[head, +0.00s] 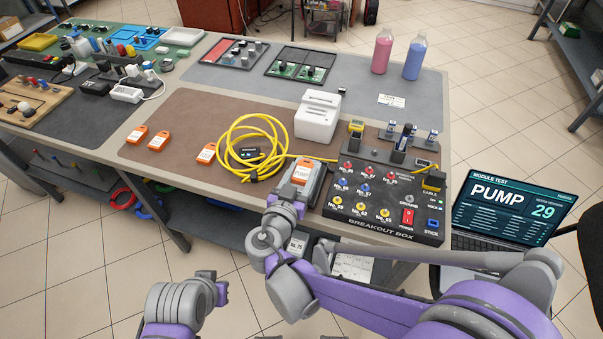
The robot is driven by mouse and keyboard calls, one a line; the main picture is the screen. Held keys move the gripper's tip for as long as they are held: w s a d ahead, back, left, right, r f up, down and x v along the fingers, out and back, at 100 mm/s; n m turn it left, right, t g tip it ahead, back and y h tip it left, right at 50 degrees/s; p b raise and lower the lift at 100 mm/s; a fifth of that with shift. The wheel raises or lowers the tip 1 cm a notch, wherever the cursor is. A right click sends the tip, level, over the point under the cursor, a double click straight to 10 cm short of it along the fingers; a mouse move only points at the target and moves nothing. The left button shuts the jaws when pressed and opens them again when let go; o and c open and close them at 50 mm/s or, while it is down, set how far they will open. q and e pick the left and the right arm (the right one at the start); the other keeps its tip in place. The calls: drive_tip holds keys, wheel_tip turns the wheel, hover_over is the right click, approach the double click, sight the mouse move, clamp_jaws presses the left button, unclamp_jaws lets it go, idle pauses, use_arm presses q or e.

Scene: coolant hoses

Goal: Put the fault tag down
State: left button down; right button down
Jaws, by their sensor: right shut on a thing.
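An orange tag with a white label, the fault tag (302,171), is at the front middle of the bench. My right gripper (308,182) is shut on it, just left of the breakout box. The tag is over the brown mat (190,107); I cannot tell whether it touches the mat. The fingertips are partly hidden by the gripper body. More orange tags lie on the mat to the left: one at far left (137,135), one beside it (159,140), and one nearer the cable (206,153).
A coiled yellow cable (223,148) lies left of the gripper and runs to the black breakout box (375,210) at right. A white device (317,117) stands behind. A laptop (510,208) reads PUMP 29.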

drive_tip(key=shift+f, duration=0.1)
drive_tip(key=shift+c, duration=1.5)
unclamp_jaws()
drive_tip(key=shift+s, duration=0.1)
